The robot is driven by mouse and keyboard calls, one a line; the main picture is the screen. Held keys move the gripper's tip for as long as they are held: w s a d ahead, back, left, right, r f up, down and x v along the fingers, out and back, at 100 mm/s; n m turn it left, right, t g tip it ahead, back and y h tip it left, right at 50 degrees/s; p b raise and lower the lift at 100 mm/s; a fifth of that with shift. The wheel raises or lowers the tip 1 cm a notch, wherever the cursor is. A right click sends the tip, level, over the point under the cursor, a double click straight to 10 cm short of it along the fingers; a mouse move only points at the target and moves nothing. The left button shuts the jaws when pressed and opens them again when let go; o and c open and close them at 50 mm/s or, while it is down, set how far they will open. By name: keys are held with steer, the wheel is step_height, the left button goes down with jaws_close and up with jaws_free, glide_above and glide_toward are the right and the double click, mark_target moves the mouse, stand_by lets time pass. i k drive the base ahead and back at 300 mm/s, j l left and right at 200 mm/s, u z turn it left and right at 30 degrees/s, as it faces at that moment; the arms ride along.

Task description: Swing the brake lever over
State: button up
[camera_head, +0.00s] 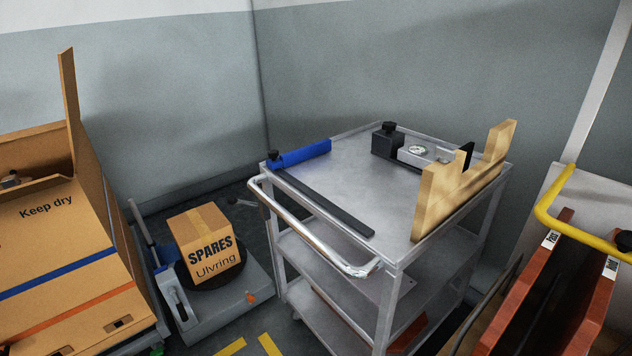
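No part is clearly marked as the brake lever. A low grey platform (229,318) stands on the floor at the centre left, with a dark round plate under a cardboard box (207,245) marked "SPARES Ulvring". A thin upright lever-like bar (144,228), pale at the top and blue lower down, stands at the platform's left side. A grey slotted bracket (176,298) is in front of it. A small orange piece (251,297) sits near the platform's right edge. I cannot tell which of these is the brake lever. My gripper is not in view.
A metal trolley (365,180) with a chrome handle (310,235) bears a blue block (300,153), a dark bar (325,200), a gauge device (417,152) and a notched wooden board (460,180). Large cartons (65,240) are left; a yellow tube (553,205) and red panels (535,285) right.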

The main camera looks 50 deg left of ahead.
mark_target(232, 199)
steer(key=u, duration=1.9)
